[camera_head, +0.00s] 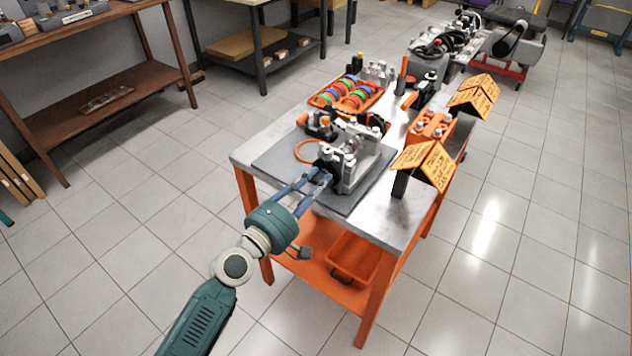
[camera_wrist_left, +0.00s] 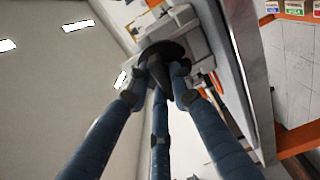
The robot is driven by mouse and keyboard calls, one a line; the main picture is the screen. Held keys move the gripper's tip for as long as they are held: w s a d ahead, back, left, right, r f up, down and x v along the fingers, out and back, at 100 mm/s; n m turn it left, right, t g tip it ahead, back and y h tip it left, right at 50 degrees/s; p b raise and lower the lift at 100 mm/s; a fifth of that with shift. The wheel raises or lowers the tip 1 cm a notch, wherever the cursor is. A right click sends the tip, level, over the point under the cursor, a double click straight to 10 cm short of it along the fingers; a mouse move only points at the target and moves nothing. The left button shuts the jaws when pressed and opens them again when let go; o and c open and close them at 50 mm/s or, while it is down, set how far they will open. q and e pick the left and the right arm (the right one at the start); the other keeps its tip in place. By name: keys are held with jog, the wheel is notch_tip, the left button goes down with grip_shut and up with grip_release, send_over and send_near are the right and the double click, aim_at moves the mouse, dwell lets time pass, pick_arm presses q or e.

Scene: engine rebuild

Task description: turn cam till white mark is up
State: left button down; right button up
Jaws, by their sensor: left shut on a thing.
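The cam, a dark round wheel (camera_head: 330,163), sits on the near side of a grey metal engine block (camera_head: 358,165) on the table's mat. My left gripper (camera_head: 318,178) reaches in from the left and is shut on the cam. In the left wrist view the blue fingers of the gripper (camera_wrist_left: 160,92) close around the dark hub of the cam (camera_wrist_left: 163,50). I cannot make out a white mark on the cam in either view. My right gripper is not in view.
The grey mat (camera_head: 275,160) lies on the metal-topped orange table (camera_head: 395,225). An orange tray of coloured rings (camera_head: 347,95) stands behind the block. Orange signs (camera_head: 425,162) stand at the right edge. An orange bin (camera_head: 355,260) is on the lower shelf.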

pick_arm(q)
jog(key=c, duration=1.5)
grip_release()
jog(key=v, duration=1.2)
